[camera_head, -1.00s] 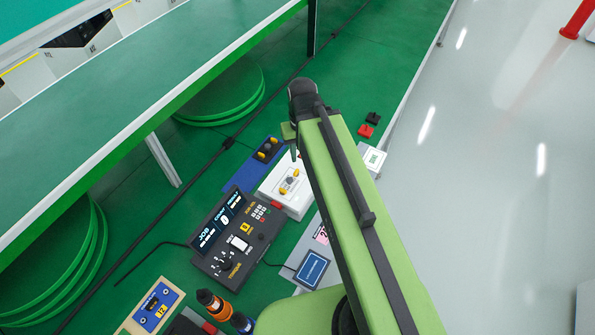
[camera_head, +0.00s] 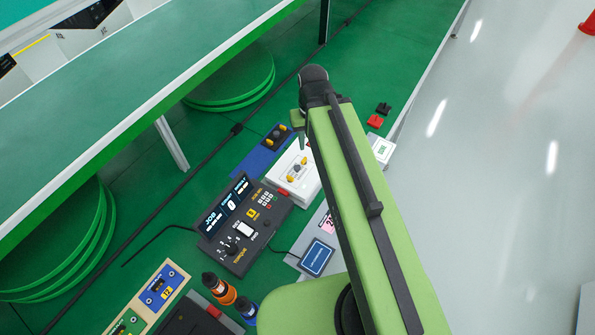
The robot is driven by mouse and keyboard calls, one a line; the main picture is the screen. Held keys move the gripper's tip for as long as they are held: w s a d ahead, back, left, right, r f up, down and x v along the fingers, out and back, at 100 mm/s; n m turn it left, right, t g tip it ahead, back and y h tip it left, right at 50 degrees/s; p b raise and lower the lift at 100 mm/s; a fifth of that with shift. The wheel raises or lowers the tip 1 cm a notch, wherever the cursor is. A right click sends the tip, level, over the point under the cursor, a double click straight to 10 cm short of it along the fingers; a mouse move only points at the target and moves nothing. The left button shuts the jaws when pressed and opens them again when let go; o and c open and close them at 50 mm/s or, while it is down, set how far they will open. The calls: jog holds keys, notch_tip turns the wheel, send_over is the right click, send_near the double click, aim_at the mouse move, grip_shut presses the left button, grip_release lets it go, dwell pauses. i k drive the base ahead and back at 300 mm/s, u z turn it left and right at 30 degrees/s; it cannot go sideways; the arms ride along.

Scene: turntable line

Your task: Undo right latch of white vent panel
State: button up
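The white vent panel (camera_head: 283,189) is a white box on the green bench, near the middle of the camera view. It has a grey round part (camera_head: 297,170) in its centre. One yellow latch (camera_head: 291,179) sits at its lower left and another yellow latch (camera_head: 304,161) at its upper right. My gripper (camera_head: 302,138) points down from the far end of my green arm, apparently above the panel's upper right end. My arm covers part of the panel's right side. The fingers are small and seen edge-on, so I cannot tell whether they are open. I see nothing held.
A blue unit (camera_head: 257,160) with yellow latches lies behind the panel. A black control box (camera_head: 235,244) with a display stands in front-left. A small white box (camera_head: 383,148), a red block (camera_head: 375,121) and a black block (camera_head: 384,108) lie right of my arm.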

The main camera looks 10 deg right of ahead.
aim_at(299, 171)
jog(key=u, duration=0.8)
jog(key=k, duration=1.4)
jog(key=z, duration=0.4)
jog(key=i, duration=1)
jog(key=z, duration=0.1)
